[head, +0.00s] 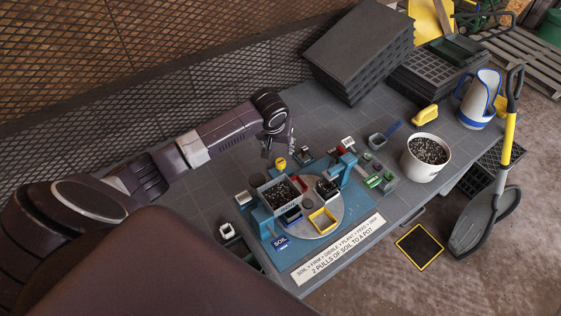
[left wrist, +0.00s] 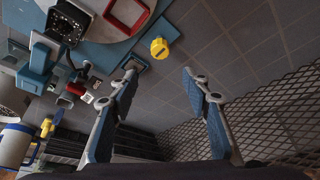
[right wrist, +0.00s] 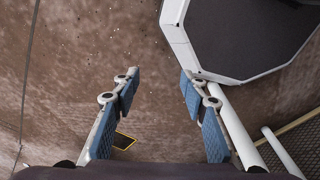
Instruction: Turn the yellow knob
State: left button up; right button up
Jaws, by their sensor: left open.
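The yellow knob (head: 280,163) stands at the back edge of the blue soil mixer base, behind the soil-filled hopper. In the left wrist view the knob (left wrist: 159,48) shows as a yellow cap on a blue tab, beyond the fingertips and between their lines. My left gripper (head: 279,148) is open and empty, just behind and above the knob, apart from it. In the left wrist view its two fingers (left wrist: 160,75) are spread wide. My right gripper (right wrist: 157,78) is open and empty over the brown floor, away from the table; it does not show in the head view.
The mixer has a round grey plate (head: 333,223), a soil hopper (head: 262,196) and blue posts. A white soil pot (head: 425,157), a yellow block (head: 424,115) and stacked black trays (head: 358,50) stand to the right. A mesh wall (head: 150,60) runs behind the table.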

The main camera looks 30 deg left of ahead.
aim_at(280, 162)
pick_arm(q)
jog(key=b+x, duration=0.1)
jog(key=x, duration=0.2)
jog(key=b+x, duration=0.1)
jog(key=x, duration=0.3)
jog(key=s+x, duration=0.1)
jog(key=x, duration=0.3)
jog(key=shift+s+d+f+b, duration=0.1)
jog(key=shift+d+f+b, duration=0.2)
jog(key=shift+b, duration=0.1)
jog(key=shift+a+f, duration=0.1)
jog(key=shift+f, duration=0.4)
pick_arm(e)
jog(key=shift+g, duration=0.3)
jog(key=shift+s+d+f, duration=0.25)
jog(key=shift+s+f, duration=0.4)
jog(key=shift+f, duration=0.35)
jog(key=shift+s+d+f, duration=0.2)
jog(key=shift+s+f, duration=0.4)
jog(key=shift+f, duration=0.35)
pick_arm(q)
jog(key=shift+c, duration=0.2)
jog(key=c, duration=1.1)
pick_arm(e)
jog(key=shift+s+a, duration=0.1)
jog(key=shift+a, duration=0.1)
jog(key=shift+r, duration=0.1)
